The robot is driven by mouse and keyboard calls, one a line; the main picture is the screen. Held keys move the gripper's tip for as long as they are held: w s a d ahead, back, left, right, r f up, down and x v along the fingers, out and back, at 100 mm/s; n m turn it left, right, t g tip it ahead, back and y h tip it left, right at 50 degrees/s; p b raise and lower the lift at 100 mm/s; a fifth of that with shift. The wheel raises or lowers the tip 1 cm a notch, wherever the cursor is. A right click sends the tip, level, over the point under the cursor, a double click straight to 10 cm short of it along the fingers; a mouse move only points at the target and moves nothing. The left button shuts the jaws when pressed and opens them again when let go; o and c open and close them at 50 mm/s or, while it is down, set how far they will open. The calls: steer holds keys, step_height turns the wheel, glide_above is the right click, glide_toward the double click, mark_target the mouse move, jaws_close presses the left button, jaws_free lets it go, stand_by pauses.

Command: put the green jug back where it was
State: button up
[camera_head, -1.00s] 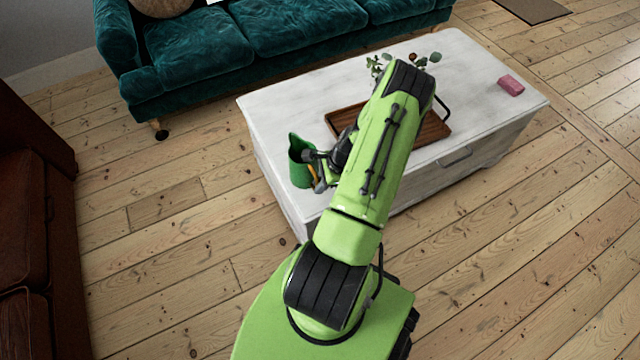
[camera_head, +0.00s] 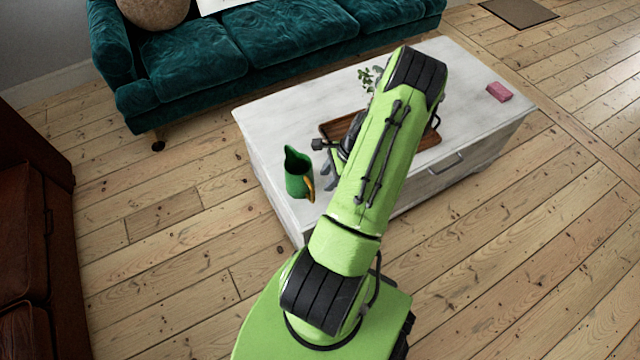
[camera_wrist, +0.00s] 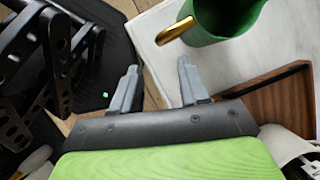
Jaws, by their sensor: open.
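The green jug (camera_head: 297,174) stands upright on the white chest's left end in the head view, its gold handle facing right and toward the front. In the wrist view the jug (camera_wrist: 222,22) shows at the top, cut off by the edge, with its gold handle (camera_wrist: 176,30) pointing left. My gripper (camera_head: 328,174) is just right of the jug in the head view, partly hidden by my arm. In the wrist view my gripper (camera_wrist: 158,78) has its two grey fingers apart with nothing between them. The fingertips are apart from the handle.
A teal sofa (camera_head: 275,35) stands behind. Floorboards at left are clear.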

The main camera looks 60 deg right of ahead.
steer(key=w+a+r+n+g+h, duration=0.1)
steer(key=w+a+r+n, duration=0.2)
steer(key=a+r+n, duration=0.35)
steer(key=w+a+r+n+h, duration=0.1)
steer(key=w+a+r+n, duration=0.25)
steer(key=r, duration=0.55)
steer(key=w+a+r+n+g+h, duration=0.1)
steer(key=w+a+r+n, duration=0.3)
steer(key=r, duration=0.4)
steer(key=s+a+r+n+t, duration=0.1)
steer(key=s+a+r+n, duration=0.4)
steer(key=a, duration=0.4)
steer(key=s+a+r+n+t, duration=0.2)
steer(key=s+a+r+n, duration=0.4)
steer(key=a+n, duration=0.2)
steer(key=shift+a+n+t, duration=0.3)
steer(key=shift+a, duration=0.65)
step_height(320, 180, up, 12)
steer(key=p, duration=1.2)
